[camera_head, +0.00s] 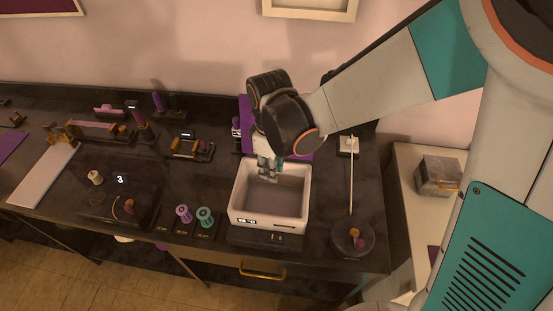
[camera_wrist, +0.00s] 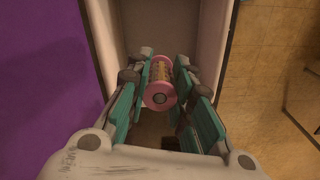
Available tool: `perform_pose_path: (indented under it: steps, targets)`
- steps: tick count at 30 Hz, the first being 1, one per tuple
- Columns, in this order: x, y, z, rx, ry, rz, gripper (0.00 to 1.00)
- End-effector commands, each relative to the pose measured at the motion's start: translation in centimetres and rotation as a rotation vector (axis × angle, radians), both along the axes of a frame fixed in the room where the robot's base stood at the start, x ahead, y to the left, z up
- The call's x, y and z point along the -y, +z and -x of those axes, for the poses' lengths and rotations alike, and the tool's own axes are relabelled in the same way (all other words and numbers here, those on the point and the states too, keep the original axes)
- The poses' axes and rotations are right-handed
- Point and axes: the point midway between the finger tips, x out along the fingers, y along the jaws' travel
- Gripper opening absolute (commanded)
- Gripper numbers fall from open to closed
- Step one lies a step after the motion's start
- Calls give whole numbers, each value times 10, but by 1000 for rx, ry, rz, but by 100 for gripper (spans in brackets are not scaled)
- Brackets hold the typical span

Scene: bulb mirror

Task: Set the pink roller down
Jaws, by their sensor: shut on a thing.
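The pink roller (camera_wrist: 160,84) shows in the wrist view, a spool with pink ends and a paler, patterned middle. It lies between the teal-padded fingers of my gripper (camera_wrist: 158,88), which are shut on it. In the head view my gripper (camera_head: 268,175) points down over the back part of the white open bin (camera_head: 237,207). The roller cannot be made out in the head view. In the wrist view the bin's pale walls (camera_wrist: 208,45) stand on both sides of the fingers. I cannot tell whether the roller touches the bin floor.
A purple roller (camera_head: 184,213) and a teal roller (camera_head: 205,216) stand left of the bin. A round dark base with a thin rod (camera_head: 351,235) is to its right. A purple panel (camera_head: 246,112) is behind. Several small fixtures fill the table's left side.

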Motion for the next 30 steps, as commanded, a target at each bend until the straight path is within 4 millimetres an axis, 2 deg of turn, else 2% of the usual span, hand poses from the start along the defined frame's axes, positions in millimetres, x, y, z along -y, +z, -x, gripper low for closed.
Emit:
perform_pose_path:
  steps: [1,12,16,25,30]
  targets:
    - [0,-18,0,0,0,0,2]
    - [0,-94,0,0,0,0,2]
    - [0,-111,0,0,0,0,2]
    - [0,-127,0,0,0,0,2]
    - [0,-151,0,0,0,0,2]
